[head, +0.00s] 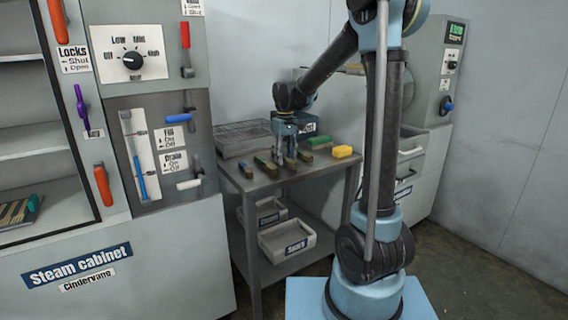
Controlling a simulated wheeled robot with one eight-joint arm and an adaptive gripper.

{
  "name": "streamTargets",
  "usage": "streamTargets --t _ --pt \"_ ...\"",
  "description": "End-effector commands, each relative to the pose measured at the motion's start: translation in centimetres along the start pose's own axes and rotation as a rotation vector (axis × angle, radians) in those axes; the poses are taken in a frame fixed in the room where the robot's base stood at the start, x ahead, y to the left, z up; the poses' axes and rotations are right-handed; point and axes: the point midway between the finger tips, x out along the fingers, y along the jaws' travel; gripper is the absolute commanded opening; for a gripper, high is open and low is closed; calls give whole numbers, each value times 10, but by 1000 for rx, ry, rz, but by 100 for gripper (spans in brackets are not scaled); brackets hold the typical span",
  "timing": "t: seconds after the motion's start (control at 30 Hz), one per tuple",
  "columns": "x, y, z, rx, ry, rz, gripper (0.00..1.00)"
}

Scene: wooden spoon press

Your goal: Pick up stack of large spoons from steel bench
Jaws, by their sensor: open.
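The steel bench (328,178) stands in the middle of the head view. Several small narrow stacks lie in a row along its front, one with a blue end (245,168) and one with a green end (265,163). They look like spoon stacks, but I cannot tell which holds the large spoons. My gripper (286,154) points down over the row, open, with its fingers close to the stacks right of the green-ended one. I cannot tell whether the fingers touch or straddle a stack; the fingers partly hide the stacks there.
A wire rack (243,138) sits at the bench's back left. A green block (320,143) and a yellow block (343,152) lie to the right. Labelled bins (287,240) stand on the lower shelf. The steam cabinet (160,265) flanks the left, another machine (432,150) the right.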

Motion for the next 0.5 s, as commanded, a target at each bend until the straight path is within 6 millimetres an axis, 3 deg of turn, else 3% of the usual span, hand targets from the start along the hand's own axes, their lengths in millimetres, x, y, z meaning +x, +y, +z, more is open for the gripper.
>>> streamTargets --t 0.27,0.43,0.5 --pt "3 0 0 0 0 0 41" --pt "3 0 0 -1 0 0 5" --pt "3 0 0 -1 0 0 0"
